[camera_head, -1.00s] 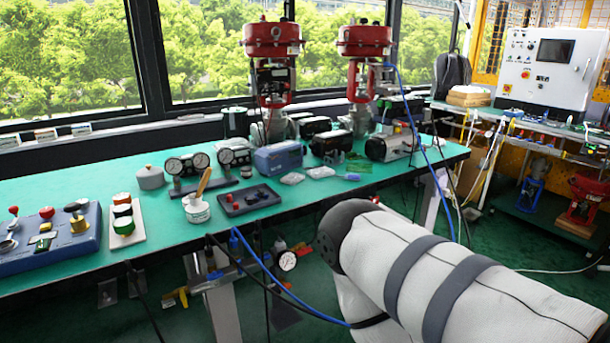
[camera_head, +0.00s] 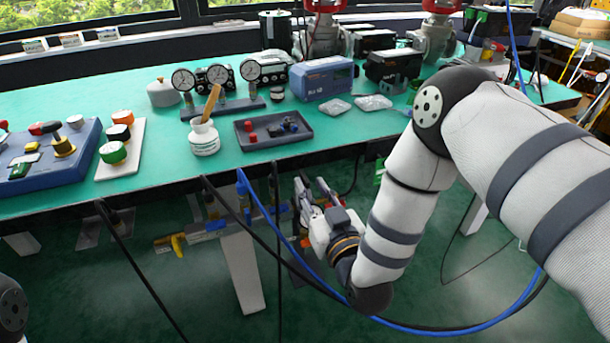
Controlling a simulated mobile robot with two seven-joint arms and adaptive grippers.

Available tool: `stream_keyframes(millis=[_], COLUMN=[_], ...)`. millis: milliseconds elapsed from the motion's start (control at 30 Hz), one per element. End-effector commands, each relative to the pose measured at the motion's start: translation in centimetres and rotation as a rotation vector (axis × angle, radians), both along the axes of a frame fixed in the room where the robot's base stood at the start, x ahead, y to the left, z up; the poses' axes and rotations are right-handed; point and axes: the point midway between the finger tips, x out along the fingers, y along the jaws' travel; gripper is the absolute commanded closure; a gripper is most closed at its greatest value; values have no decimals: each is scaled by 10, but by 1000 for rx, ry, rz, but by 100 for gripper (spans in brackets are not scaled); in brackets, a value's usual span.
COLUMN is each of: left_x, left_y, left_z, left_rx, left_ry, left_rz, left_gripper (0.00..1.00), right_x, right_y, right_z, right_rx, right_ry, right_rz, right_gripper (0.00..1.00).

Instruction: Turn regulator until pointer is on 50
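My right gripper (camera_head: 313,186) is below the front edge of the green table, fingers pointing up and apart. It appears open and empty. It is close to the pipe fittings under the edge, and I cannot tell whether it touches them. The regulator and its round dial gauge are hidden or too small to make out behind the gripper, so I cannot read the pointer. Three round gauges on a stand (camera_head: 217,75) are on the tabletop, their pointers too small to read. My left gripper is not in view.
The table (camera_head: 350,135) overhangs the gripper. Blue and black hoses (camera_head: 262,215) hang from its edge, left of my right gripper. A yellow-handled valve (camera_head: 177,243) is farther left. A dark tray (camera_head: 273,139) and a white jar (camera_head: 204,138) stand on top.

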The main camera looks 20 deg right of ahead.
Motion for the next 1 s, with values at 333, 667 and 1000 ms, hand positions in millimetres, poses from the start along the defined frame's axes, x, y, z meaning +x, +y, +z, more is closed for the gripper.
stream_keyframes(millis=[333,667,1000], left_x=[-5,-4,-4], left_y=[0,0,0], left_z=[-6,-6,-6], left_rx=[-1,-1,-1], left_ry=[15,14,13], left_rz=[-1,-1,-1], left_gripper=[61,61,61], right_x=[51,52,51], right_y=[2,2,2], right_z=[-1,-1,-1], right_rx=[1,1,1], right_ry=[3,3,4], right_rz=[0,0,-9], right_gripper=[72,92,100])
